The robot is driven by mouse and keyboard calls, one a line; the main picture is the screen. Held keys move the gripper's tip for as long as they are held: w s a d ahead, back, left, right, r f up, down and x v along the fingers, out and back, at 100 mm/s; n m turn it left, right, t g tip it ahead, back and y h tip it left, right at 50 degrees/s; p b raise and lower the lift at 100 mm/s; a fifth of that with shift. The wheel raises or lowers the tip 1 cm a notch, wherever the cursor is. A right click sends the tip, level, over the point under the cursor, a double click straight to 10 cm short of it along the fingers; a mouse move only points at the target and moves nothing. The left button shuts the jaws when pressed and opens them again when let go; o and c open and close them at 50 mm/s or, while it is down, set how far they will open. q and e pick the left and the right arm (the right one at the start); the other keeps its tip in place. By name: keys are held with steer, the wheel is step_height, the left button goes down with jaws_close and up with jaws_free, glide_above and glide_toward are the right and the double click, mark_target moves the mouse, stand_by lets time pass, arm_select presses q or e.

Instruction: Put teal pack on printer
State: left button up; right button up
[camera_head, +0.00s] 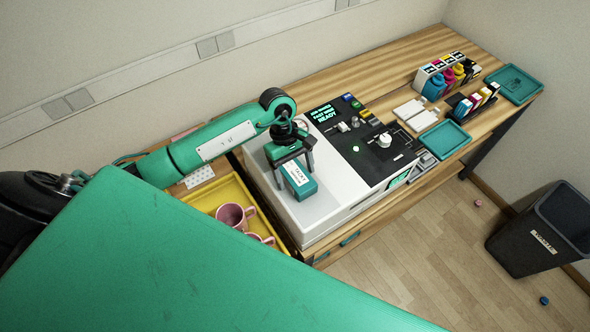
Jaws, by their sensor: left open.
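The teal pack (299,183), a small box with a white label on its top, is on or just above the white left part of the printer (322,210). My left gripper (293,169) is right above the pack, pointing down, with its fingers apart at the pack's sides. Whether the fingers touch the pack is hard to tell. The printer has a black panel with a lit green display at the right. My right gripper is not in view.
A yellow tray (196,204) with pink mugs (232,216) stands left of the printer. Ink bottles (433,88), cartridges (462,108) and teal trays (445,139) are on the wooden table's right side. A dark bin (540,232) stands on the floor at the right.

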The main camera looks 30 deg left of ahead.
arm_select(q)
steer(key=b+v, duration=0.5)
steer(key=v, duration=0.5)
steer(key=shift+w+a+r, duration=0.15)
steer(key=shift+r, duration=0.05)
steer(key=shift+v, duration=0.8)
